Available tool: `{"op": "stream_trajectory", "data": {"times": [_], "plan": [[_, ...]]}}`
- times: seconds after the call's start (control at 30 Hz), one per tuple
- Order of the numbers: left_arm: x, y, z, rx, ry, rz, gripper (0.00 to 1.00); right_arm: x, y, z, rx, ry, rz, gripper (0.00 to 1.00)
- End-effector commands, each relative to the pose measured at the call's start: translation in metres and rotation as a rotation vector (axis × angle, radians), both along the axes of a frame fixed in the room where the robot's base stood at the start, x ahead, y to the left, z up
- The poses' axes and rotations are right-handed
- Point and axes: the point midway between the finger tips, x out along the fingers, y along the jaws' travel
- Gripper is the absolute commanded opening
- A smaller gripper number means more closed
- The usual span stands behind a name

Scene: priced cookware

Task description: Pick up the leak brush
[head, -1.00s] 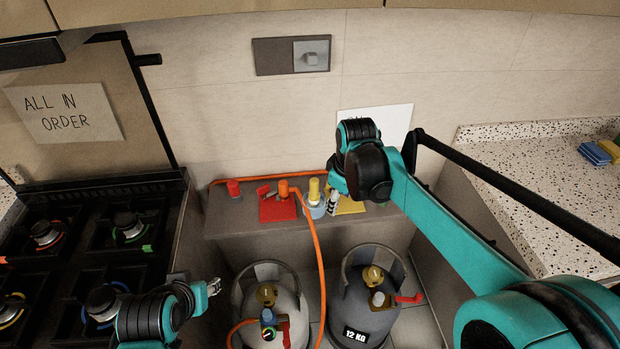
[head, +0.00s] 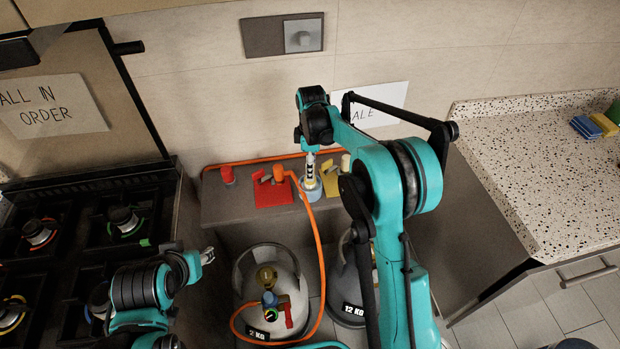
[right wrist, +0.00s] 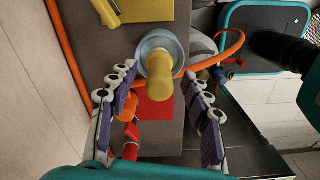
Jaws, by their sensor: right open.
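The leak brush appears to be the yellow-handled piece standing in a blue-grey pot. Its handle (right wrist: 160,88) points up at the right wrist camera, and the pot (right wrist: 150,42) is below it. In the head view the pot (head: 304,191) is on the grey ledge, and the handle is mostly hidden behind my right gripper (head: 311,172). My right gripper (right wrist: 161,108) is open, directly above, with its purple-padded fingers on either side of the handle and gaps between. My left gripper (head: 207,256) is low near the stove, away from the brush; its jaw opening is unclear.
A red mat (head: 268,196) with orange and grey fittings lies left of the pot, a yellow mat (head: 331,184) right. An orange hose (head: 318,250) runs down to a gas cylinder (head: 255,327). Another cylinder (head: 347,300) is partly hidden by my right arm. The wall is close behind.

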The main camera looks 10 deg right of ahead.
Motion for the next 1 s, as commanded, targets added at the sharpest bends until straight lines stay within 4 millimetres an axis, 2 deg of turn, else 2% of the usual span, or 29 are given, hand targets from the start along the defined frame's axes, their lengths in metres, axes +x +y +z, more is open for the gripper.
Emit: {"op": "stream_trajectory", "data": {"times": [0.03, 0.17, 0.4, 0.47, 0.6, 1.0], "plan": [[0.0, 0.0, -0.008, 0.0, 0.0, 0.0, 0.4, 0.001, 0.002, -0.012, 0.0, 0.0, 0.001, 0.49], [0.0, 0.0, -0.014, 0.0, 0.0, 0.0, 0.4, 0.001, 0.002, -0.03, 0.0, 0.0, -0.001, 0.49], [0.0, 0.0, -0.013, 0.0, 0.0, 0.0, 0.4, 0.001, 0.002, -0.032, 0.0, -0.001, -0.001, 0.49], [0.0, 0.0, -0.012, 0.0, 0.0, 0.0, 0.4, 0.001, 0.002, -0.032, 0.0, -0.001, -0.002, 0.36], [0.0, 0.0, -0.012, 0.0, 0.0, 0.0, 0.4, 0.001, 0.002, -0.032, 0.0, -0.001, -0.002, 0.0], [0.0, 0.0, -0.011, 0.0, 0.0, 0.0, 0.4, 0.001, 0.002, -0.028, 0.0, -0.001, -0.002, 0.0]]}}
